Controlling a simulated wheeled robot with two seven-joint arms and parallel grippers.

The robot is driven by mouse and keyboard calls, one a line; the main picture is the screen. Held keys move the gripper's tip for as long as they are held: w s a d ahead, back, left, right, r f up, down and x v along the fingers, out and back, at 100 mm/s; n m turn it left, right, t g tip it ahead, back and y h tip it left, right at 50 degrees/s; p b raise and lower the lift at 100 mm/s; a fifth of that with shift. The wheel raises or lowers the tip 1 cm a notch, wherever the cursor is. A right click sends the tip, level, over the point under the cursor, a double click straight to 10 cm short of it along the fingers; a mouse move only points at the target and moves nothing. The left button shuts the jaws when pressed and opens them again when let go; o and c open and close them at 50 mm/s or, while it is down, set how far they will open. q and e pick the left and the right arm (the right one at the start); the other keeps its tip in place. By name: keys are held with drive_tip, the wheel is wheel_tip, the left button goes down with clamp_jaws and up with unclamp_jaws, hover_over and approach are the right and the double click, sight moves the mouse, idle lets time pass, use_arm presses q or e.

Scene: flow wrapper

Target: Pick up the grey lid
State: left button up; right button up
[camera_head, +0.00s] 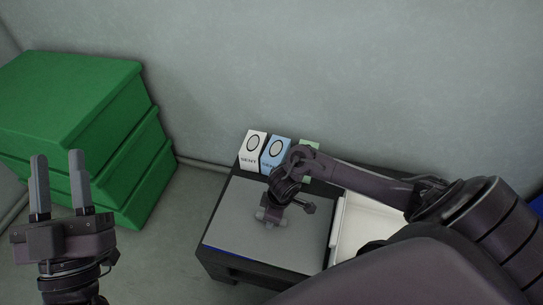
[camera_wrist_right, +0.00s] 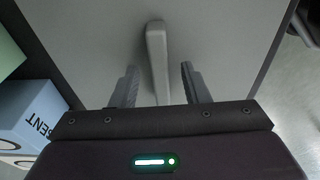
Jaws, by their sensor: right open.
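The grey lid (camera_head: 235,215) is a flat panel lying on the left part of a black stand in the head view. It fills most of the right wrist view (camera_wrist_right: 90,40), where its raised bar handle (camera_wrist_right: 156,45) shows. My right gripper (camera_wrist_right: 159,68) is open, with one finger on each side of the handle and a gap on both sides. In the head view my right arm reaches in from the right and its wrist hides part of the lid. My left gripper (camera_head: 58,155) is open and empty at the far left, away from the lid.
A white carton (camera_head: 252,150), a blue carton (camera_head: 275,153) and a green carton (camera_head: 310,148) stand behind the lid. A white tray (camera_head: 365,220) is right of it on the black stand (camera_head: 215,262). Green crates (camera_head: 75,100) are stacked at left. A wall closes the back.

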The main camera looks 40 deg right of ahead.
drive_tip(key=shift+f, duration=0.4)
use_arm(q)
drive_tip(key=r, duration=0.1)
drive_tip(key=s+r+t, duration=0.1)
drive_tip(key=a+r+t+h, duration=0.1)
drive_tip(key=shift+s+r, duration=0.1)
drive_tip(key=shift+s, duration=0.3)
use_arm(e)
drive_tip(key=shift+w, duration=0.1)
clamp_jaws()
